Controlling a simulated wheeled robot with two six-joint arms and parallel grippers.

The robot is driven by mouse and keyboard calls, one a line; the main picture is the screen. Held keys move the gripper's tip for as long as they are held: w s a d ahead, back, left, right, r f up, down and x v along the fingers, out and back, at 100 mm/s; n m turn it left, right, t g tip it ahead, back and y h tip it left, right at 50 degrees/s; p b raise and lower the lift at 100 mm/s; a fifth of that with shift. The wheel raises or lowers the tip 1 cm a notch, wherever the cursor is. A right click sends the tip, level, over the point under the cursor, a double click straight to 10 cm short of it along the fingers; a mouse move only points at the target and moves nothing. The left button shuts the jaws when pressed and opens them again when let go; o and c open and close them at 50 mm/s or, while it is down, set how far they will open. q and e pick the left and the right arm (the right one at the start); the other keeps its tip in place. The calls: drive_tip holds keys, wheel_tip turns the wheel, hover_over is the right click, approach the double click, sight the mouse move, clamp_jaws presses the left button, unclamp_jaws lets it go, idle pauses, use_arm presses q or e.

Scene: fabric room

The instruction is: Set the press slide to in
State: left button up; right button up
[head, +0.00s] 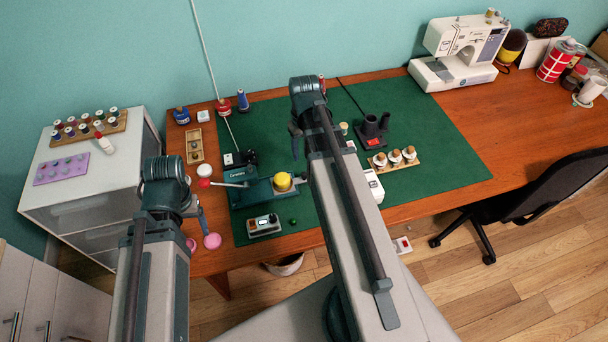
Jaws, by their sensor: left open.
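The press is a low teal-green machine (247,194) on the green mat (430,172), left of the middle of the table. It has a yellow round part (282,181) on top at its right end, and a lever with a red knob (204,183) sticks out to the left. Its right end is close to my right arm and partly hidden, so I cannot tell the slide's position. My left gripper (201,217) is left of the press, over the table's front-left part, open and apart from it. My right gripper (296,135) is above the mat behind the press; its fingers are mostly hidden.
A small device with dials (263,226) and a green ball (293,221) lie in front of the press. A wooden tray (195,146) is behind left. A black-and-red stand (371,131) and a wooden jar rack (394,162) are to the right. The mat's right part is clear.

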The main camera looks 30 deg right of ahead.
sight(304, 173)
use_arm(q)
wheel_tip(304, 173, down, 10)
drive_tip(key=b, duration=0.9)
drive_tip(key=shift+f, duration=0.25)
use_arm(e)
wheel_tip(304, 173, down, 10)
drive_tip(key=shift+f, duration=0.25)
use_arm(q)
drive_tip(key=shift+r, duration=0.1)
use_arm(e)
clamp_jaws()
